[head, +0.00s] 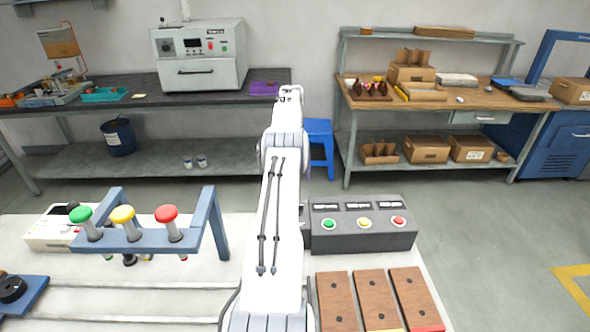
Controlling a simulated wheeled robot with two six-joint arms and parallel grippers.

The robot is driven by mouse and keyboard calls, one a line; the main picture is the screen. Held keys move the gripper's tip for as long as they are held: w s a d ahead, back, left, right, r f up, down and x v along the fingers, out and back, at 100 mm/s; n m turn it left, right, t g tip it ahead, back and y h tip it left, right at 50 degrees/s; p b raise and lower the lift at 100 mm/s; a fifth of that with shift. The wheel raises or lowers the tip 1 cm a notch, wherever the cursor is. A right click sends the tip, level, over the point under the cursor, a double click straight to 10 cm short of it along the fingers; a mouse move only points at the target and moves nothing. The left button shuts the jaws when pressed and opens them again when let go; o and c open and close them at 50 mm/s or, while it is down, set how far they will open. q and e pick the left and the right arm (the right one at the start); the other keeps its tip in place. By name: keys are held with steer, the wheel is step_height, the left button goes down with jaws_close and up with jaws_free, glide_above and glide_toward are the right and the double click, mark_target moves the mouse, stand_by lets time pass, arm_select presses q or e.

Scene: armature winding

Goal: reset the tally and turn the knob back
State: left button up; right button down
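One white arm of mine rises from the bottom middle, just left of centre, and looks like the left one. Its narrow far end (290,95) shows small, with no clear fingers. My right gripper is out of view. A dark box (362,240) with three small displays and green, yellow and red buttons stands right of the arm; its digits are too small to read. A cream device (48,232) with a dark part on top sits at the left, partly behind the blue frame. A black round knob-like part (12,289) on a blue base is cut by the left edge. I cannot tell which is the tally.
A blue frame (150,238) holds green, yellow and red knobbed plungers. Brown wooden blocks (375,300) lie front right. Rails (140,288) cross the pale table. A grey oven-like unit (198,58) stands on the back bench, and a shelved workbench (430,100) at back right.

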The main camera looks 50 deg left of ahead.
arm_select(q)
steer(key=shift+a+r, duration=0.15)
steer(key=shift+r, duration=0.35)
steer(key=shift+r, duration=0.1)
stand_by(0.3)
